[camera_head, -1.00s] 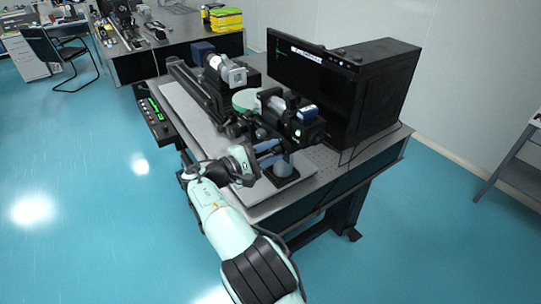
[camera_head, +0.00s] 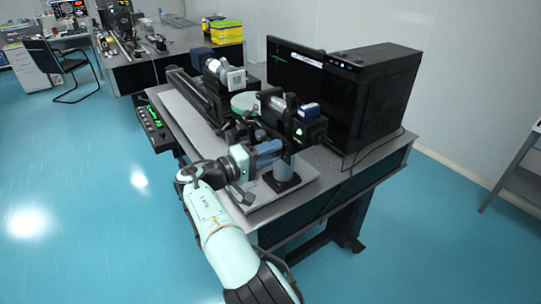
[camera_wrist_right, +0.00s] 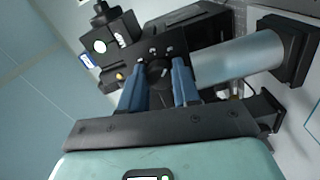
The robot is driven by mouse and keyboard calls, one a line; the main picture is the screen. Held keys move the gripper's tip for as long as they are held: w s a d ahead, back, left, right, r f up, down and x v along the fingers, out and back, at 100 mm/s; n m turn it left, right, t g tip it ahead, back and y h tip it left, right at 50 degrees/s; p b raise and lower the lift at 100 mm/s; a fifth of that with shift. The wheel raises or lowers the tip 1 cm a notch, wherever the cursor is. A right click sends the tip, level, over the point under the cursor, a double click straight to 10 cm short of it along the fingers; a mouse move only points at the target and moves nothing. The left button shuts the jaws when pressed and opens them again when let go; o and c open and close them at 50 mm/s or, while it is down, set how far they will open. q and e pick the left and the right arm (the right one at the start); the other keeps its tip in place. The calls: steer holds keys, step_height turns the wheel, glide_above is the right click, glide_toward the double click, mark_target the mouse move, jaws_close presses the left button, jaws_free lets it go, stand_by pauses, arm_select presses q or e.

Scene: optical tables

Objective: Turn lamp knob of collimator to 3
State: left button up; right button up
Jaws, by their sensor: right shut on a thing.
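The collimator (camera_head: 309,131) is a black box-shaped unit on a grey post (camera_head: 284,170) at the front of the optical table. In the right wrist view the collimator's black panel (camera_wrist_right: 190,45) carries a round dark lamp knob (camera_wrist_right: 158,72). My right gripper (camera_head: 277,149) reaches the panel from the front left. Its two blue fingers stand either side of the knob in the right wrist view (camera_wrist_right: 159,80), shut on it. The knob is hidden by the fingers in the head view, and its number marks cannot be read. My left gripper is out of view.
A black computer case (camera_head: 385,95) with a dark screen (camera_head: 292,68) stands behind the collimator. A black rail (camera_head: 197,92) with optics runs along the table's left side. A control box (camera_head: 152,124) hangs at the left edge. The floor in front is clear.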

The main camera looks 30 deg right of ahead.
stand_by(0.5)
steer(key=o, duration=1.1)
steer(key=shift+a, duration=0.1)
steer(key=shift+c, duration=0.2)
steer(key=s+a+p, duration=0.1)
steer(key=a, duration=1.2)
steer(key=shift+a, duration=0.2)
